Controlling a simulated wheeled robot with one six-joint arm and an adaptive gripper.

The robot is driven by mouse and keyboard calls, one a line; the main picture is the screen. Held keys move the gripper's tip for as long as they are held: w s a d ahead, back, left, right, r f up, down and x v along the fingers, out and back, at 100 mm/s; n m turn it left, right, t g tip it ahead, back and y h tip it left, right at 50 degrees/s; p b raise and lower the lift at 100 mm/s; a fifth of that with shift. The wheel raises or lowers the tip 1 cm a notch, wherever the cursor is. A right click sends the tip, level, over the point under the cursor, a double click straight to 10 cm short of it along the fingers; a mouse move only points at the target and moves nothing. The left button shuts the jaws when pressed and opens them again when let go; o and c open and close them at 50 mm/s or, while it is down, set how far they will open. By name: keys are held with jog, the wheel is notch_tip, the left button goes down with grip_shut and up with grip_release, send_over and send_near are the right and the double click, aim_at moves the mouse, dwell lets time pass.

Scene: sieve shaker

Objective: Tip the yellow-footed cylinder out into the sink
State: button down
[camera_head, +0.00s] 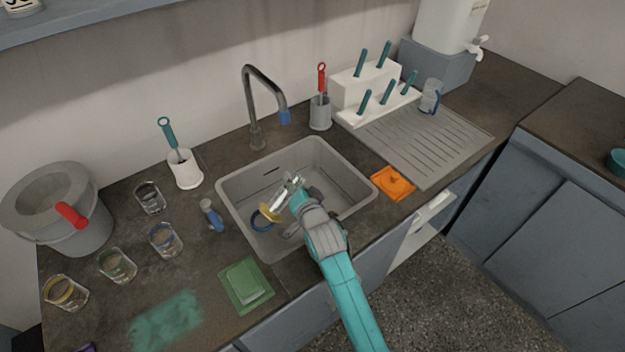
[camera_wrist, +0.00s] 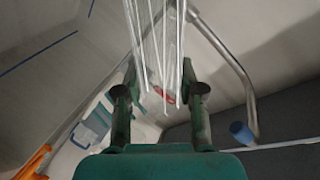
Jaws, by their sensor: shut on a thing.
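My gripper (camera_head: 288,192) is over the sink (camera_head: 232,190), shut on the clear cylinder (camera_wrist: 155,50). In the head view the cylinder's yellow foot (camera_head: 269,212) shows at the lower left of my gripper. The cylinder looks tilted, but its exact angle and any contents cannot be told. In the wrist view its clear wall stands between my two fingers (camera_wrist: 158,95) and runs out of the top of the picture. A blue ring (camera_head: 262,224) shows just under the foot; whether it belongs to the cylinder is unclear.
A faucet with a blue tip (camera_head: 284,117) arches over the back of the sink. An orange cloth (camera_head: 393,183) and a ribbed drainboard (camera_head: 440,145) lie to the right. A blue-capped item (camera_head: 212,215), several beakers (camera_head: 165,240) and a green pad (camera_head: 246,284) are left of it.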

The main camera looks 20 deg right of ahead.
aim_at(282, 192)
jog(key=shift+s+a+r+n+t+h+p, duration=0.1)
jog(key=shift+a+r+n+t+h+p, duration=0.1)
jog(key=shift+r+n+p, duration=0.25)
jog(key=shift+a+r+n+t+h+p, duration=0.1)
jog(key=shift+a+r+n+h+p, duration=0.1)
jog(key=shift+r+n, duration=0.3)
jog(key=a+r+n+p, duration=0.1)
jog(key=n, duration=0.1)
jog(key=a+r+n+t+p, duration=0.1)
jog(key=a, duration=0.1)
jog(key=shift+s+n+h, duration=0.35)
jog(key=shift+s+h, duration=0.05)
jog(key=shift+s+a+r+n+t+p, duration=0.2)
jog(key=shift+a+r+n+t+p, duration=0.5)
jog(key=shift+n, duration=0.5)
